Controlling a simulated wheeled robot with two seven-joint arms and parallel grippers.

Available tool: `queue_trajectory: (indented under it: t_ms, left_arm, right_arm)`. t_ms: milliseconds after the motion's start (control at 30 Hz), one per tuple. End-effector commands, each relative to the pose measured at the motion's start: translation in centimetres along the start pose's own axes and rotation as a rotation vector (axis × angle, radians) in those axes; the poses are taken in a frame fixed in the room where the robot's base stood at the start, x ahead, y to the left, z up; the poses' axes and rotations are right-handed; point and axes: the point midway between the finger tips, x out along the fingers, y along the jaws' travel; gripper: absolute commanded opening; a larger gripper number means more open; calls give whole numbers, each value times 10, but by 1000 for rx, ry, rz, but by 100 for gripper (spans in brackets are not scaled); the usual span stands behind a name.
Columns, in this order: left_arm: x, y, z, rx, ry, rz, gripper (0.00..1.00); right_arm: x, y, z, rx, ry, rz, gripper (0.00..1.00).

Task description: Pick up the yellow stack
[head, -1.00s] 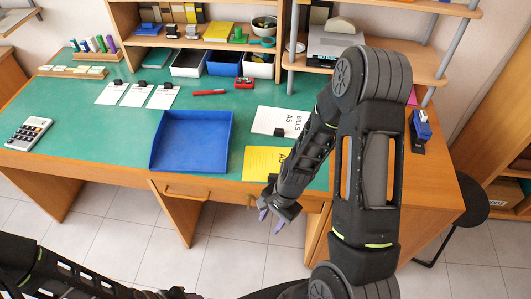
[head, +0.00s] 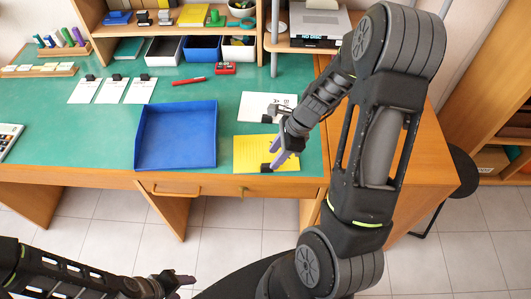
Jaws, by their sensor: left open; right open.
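The yellow stack (head: 252,152) lies flat on the green desk near its front edge, right of the blue tray. A black clip sits at its lower edge. My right gripper (head: 279,154) is open and over the right part of the stack, hiding some of it. I cannot tell whether its fingers touch the paper. My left gripper (head: 184,284) is low at the bottom of the view, in front of the desk, apart from the stack; it is open.
An empty blue tray (head: 140,140) stands left of the stack. A white stack (head: 256,104) with a black clip lies just behind it, partly hidden by my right arm. Three clipped white sheets (head: 112,91), a red pen (head: 188,81) and a red object (head: 225,69) lie farther back.

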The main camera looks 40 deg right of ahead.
Motion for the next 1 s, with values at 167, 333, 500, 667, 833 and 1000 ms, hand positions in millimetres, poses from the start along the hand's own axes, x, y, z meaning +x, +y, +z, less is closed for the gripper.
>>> queue_trajectory:
  t_ms: [167,333,500,667,833,1000]
  left_arm:
    - [0,0,0,0,0,0,53]
    - [-1,0,0,0,0,0,53]
    - [-3,1,0,0,0,-1,53]
    - [-2,1,0,-1,0,-1,53]
    - [-2,1,0,0,0,-1,53]
    - [-2,1,0,0,0,-1,53]
  right_arm:
    - [0,0,0,0,0,-1,42]
    - [6,0,0,1,-1,2,42]
    - [29,-1,1,2,1,4,42]
    - [49,-2,1,1,0,2,42]
    - [52,-2,2,-1,-1,-1,42]
    - [52,-2,1,-1,0,-1,42]
